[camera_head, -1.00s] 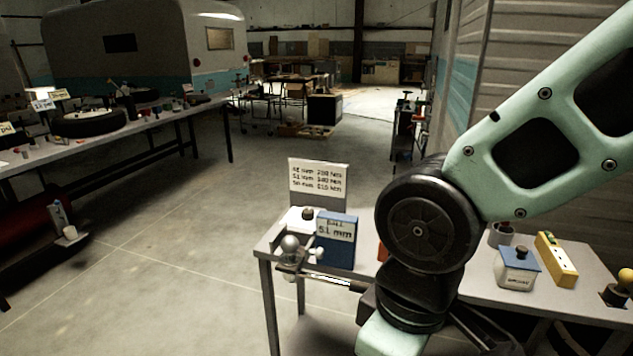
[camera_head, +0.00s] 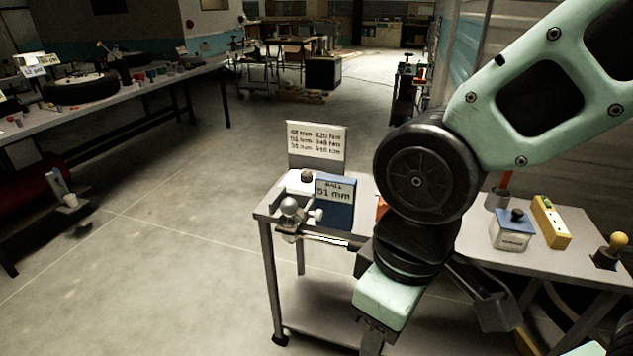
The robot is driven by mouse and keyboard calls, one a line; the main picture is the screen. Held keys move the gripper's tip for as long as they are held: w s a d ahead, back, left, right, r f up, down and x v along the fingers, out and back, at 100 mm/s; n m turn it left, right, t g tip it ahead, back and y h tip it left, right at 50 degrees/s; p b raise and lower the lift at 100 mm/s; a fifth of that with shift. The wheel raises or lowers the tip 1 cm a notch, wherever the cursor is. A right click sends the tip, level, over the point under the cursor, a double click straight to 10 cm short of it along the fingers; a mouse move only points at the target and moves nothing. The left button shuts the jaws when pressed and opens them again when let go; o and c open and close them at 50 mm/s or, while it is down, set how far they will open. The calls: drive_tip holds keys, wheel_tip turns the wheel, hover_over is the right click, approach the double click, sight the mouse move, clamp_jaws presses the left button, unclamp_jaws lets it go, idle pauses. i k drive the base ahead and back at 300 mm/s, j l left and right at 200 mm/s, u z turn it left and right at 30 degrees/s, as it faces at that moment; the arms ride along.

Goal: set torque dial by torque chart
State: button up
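The torque chart (camera_head: 316,141) is a white card standing upright at the back left of the cart, with rows pairing mm sizes with Nm values. Its figures are blurred. In front of it a blue sign (camera_head: 335,202) reads "BALL 51 mm". A small black knob on a pale base (camera_head: 306,177) stands between them; I cannot tell whether it is the torque dial. A silver ball on a mount (camera_head: 290,207) sits at the cart's left edge, by a pale bar (camera_head: 325,241). My arm crosses the right half. Dark parts show around its lower end; no gripper fingertips can be made out.
A blue-and-white box (camera_head: 511,232), a yellow block (camera_head: 550,222) and a yellow-topped knob (camera_head: 612,249) stand on the cart's right side. My arm hides the cart's middle. A long bench (camera_head: 150,88) stands at left. The floor between is clear.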

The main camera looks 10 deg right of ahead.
sight(306, 177)
drive_tip(key=i+l+u, duration=0.15)
drive_tip(key=i+u, duration=0.2)
drive_tip(key=i+l+u, duration=0.3)
drive_tip(key=i, duration=0.2)
